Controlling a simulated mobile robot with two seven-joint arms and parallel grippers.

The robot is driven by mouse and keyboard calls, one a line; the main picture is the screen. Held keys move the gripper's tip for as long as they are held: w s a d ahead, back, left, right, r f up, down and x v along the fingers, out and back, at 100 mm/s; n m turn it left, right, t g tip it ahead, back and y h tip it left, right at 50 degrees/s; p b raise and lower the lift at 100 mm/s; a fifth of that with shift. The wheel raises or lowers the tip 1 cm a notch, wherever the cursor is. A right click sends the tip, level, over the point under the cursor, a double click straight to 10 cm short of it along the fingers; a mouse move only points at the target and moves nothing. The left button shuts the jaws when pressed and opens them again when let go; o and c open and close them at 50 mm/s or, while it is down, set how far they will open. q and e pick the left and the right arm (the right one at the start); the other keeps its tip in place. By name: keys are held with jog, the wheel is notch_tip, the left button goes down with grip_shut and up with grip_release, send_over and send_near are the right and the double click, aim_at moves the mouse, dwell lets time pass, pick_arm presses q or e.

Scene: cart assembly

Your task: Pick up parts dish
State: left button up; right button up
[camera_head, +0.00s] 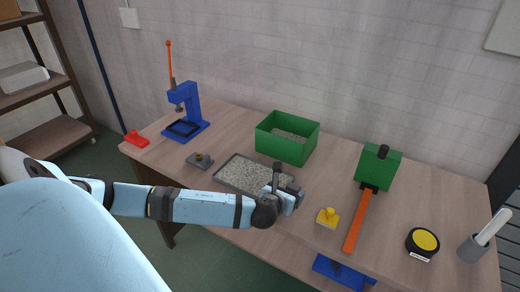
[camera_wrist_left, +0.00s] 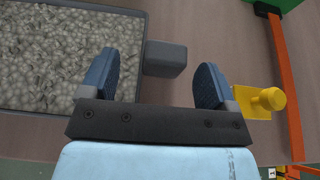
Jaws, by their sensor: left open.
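The likely parts dish is a shallow, dark-rimmed tray (camera_head: 227,184) filled with grey speckled bits, lying flat on the workbench. It fills the left of the left wrist view (camera_wrist_left: 142,30). A grey block (camera_wrist_left: 166,58) like a handle sits at its right edge. My left gripper (camera_head: 291,190) is at the tray's right end. In the left wrist view its two blue-grey fingers (camera_wrist_left: 157,60) are spread, with the block showing between their tips. I see no contact with it, and their height above it is unclear. The block is hidden in the head view. My right gripper is out of view.
A green bin (camera_head: 275,147) stands behind the tray. A yellow knobbed piece (camera_head: 327,218) and a green block with an orange bar (camera_head: 357,222) lie to the right. A grey knobbed plate (camera_head: 200,161) and blue press (camera_head: 191,108) are left. The bench's front edge is near my arm.

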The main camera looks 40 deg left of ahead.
aim_at(295, 186)
pick_arm(q)
jog(key=x, duration=0.5)
jog(key=shift+w+d, duration=0.1)
jog(key=shift+w, duration=0.15)
jog(key=shift+r, duration=0.1)
jog(key=c, duration=1.1)
